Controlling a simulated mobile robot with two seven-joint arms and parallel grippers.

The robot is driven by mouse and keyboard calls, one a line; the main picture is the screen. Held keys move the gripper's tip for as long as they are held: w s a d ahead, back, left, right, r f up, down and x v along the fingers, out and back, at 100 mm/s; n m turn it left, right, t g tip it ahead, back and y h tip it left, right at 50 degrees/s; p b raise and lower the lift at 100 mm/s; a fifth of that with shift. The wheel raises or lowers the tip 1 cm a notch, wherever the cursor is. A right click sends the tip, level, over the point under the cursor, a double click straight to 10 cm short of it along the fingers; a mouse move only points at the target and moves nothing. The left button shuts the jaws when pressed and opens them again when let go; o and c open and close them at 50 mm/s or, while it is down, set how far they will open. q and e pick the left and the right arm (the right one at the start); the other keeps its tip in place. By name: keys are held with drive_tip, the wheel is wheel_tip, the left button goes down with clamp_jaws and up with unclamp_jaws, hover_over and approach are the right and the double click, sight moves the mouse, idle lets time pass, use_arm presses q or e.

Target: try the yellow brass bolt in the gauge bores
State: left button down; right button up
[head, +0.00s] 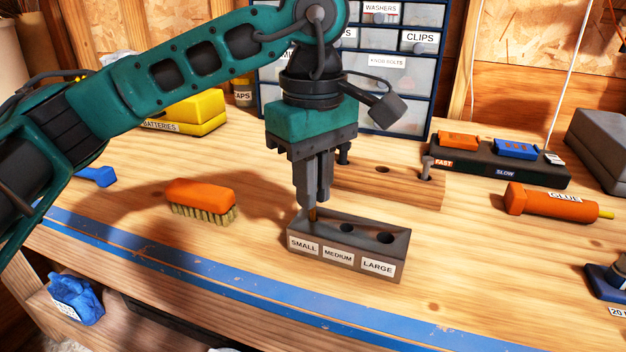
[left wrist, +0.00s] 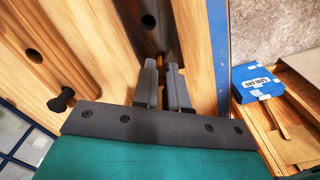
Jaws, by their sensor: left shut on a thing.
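The dark gauge block (head: 327,266) stands on the bench with labels SMALL, MEDIUM and LARGE on its front. Its medium bore (head: 347,228) and large bore (head: 385,238) show empty. My left gripper (head: 313,203) points down over the small end, shut on the yellow brass bolt (head: 312,214). The bolt's lower end is at the small bore; I cannot tell whether it is inside. In the left wrist view the bolt (left wrist: 160,62) shows between the fingertips (left wrist: 164,66), against the gauge block (left wrist: 145,38). My right gripper is out of view.
A wooden block (head: 400,190) with holes and dark bolts stands just behind the gauge. An orange brush (head: 201,193) lies left, an orange glue tube (head: 550,204) right. A FAST/SLOW tray (head: 480,169) and drawer cabinet (head: 432,80) stand behind. Blue tape (head: 200,270) runs along the front.

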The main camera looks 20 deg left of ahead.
use_arm(q)
drive_tip(key=shift+f+b, duration=0.9)
drive_tip(key=shift+f, duration=0.3)
drive_tip(key=c, duration=1.1)
unclamp_jaws()
